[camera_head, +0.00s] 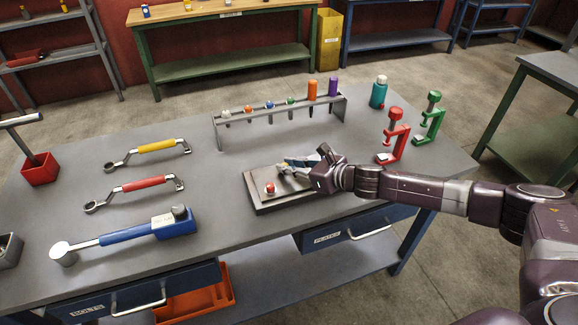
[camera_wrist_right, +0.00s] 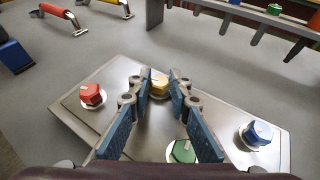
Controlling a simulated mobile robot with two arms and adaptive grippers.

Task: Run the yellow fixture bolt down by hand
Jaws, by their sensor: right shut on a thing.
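A flat metal fixture plate (camera_head: 262,192) lies on the grey workbench. In the right wrist view the plate (camera_wrist_right: 120,125) carries a red bolt (camera_wrist_right: 92,95), a yellow bolt (camera_wrist_right: 159,84), a blue bolt (camera_wrist_right: 256,133) and a green bolt (camera_wrist_right: 183,151). The red bolt also shows in the head view (camera_head: 269,188). My right gripper (camera_head: 290,166) is over the plate; in the wrist view its blue-padded fingers (camera_wrist_right: 158,88) stand on either side of the yellow bolt's head and are shut on it. In the head view the gripper hides the yellow bolt. My left gripper is not in view.
A tool rack (camera_head: 280,117) stands behind the plate. A red clamp (camera_head: 394,137) and a green clamp (camera_head: 430,118) stand at the right. Yellow (camera_head: 157,147) and red (camera_head: 142,184) wrenches and a blue torque tool (camera_head: 130,233) lie at the left. Bare bench surrounds the plate's left side.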

